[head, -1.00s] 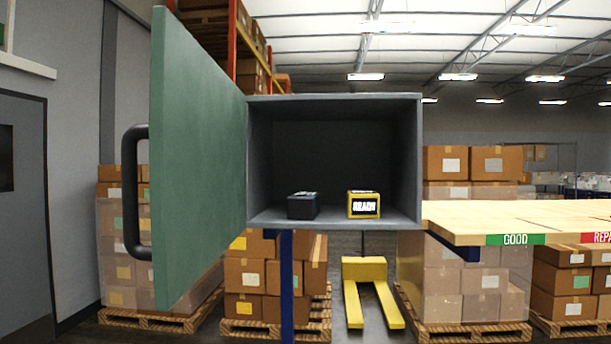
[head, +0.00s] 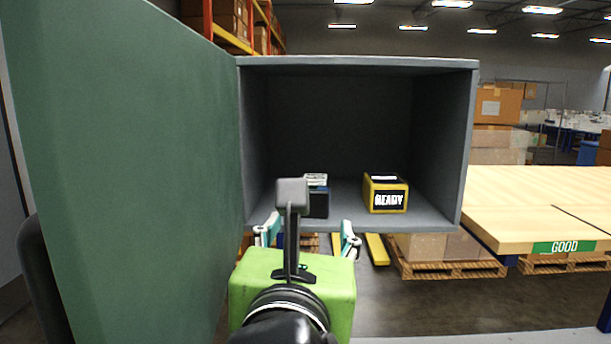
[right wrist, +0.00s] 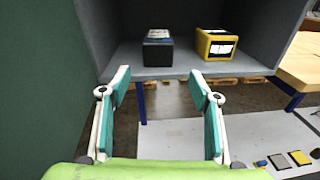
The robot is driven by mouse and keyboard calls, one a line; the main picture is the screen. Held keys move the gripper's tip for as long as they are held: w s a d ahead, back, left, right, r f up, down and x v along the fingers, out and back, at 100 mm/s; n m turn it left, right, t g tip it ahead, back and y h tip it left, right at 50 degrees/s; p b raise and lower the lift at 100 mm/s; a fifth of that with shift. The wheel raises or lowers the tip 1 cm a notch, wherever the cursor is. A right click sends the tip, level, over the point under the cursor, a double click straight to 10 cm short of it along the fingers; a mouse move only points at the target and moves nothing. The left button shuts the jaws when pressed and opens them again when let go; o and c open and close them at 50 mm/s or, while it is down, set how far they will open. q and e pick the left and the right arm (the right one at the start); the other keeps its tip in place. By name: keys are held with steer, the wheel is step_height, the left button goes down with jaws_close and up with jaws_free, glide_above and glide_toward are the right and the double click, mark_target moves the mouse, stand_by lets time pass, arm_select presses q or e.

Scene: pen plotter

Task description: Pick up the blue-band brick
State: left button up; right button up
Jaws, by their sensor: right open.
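A dark brick (head: 319,204) with a pale label on top sits on the floor of the open grey cabinet (head: 358,66), left of centre. My right gripper partly hides it in the head view. In the right wrist view the dark brick (right wrist: 157,53) shows a bluish front, but I cannot make out a clear band. My right gripper (head: 309,230) is open and empty in front of the cabinet, below the shelf's front edge in the picture. In the right wrist view its fingertips (right wrist: 159,75) are spread, with the dark brick beyond the gap, not touched.
The green door (head: 125,150) stands open at the left, close to my right arm. A wooden bench (head: 540,205) with a GOOD label stands at the right.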

steer(key=r, duration=0.2)
steer(key=p, duration=0.3)
glide_toward(315, 181)
steer(key=shift+n, duration=0.4)
steer(key=w, duration=0.2)
steer(key=w+f, duration=0.1)
steer(key=w, duration=0.1)
steer(key=shift+w+d, duration=0.15)
steer(key=shift+w, duration=0.2)
steer(key=w+p, duration=0.1)
steer(key=w, duration=0.1)
steer(key=w+p, duration=0.2)
steer(key=shift+w+d+r, duration=0.15)
steer(key=shift+w+r, duration=0.05)
steer(key=shift+w, duration=0.15)
steer(key=shift+w+f, duration=0.15)
steer(key=shift+w, duration=0.15)
arm_select(q)
step_height(315, 181, up, 6)
steer(key=shift+s+a, duration=0.15)
steer(key=shift+s, duration=0.25)
arm_select(e)
steer(key=c, duration=1.5)
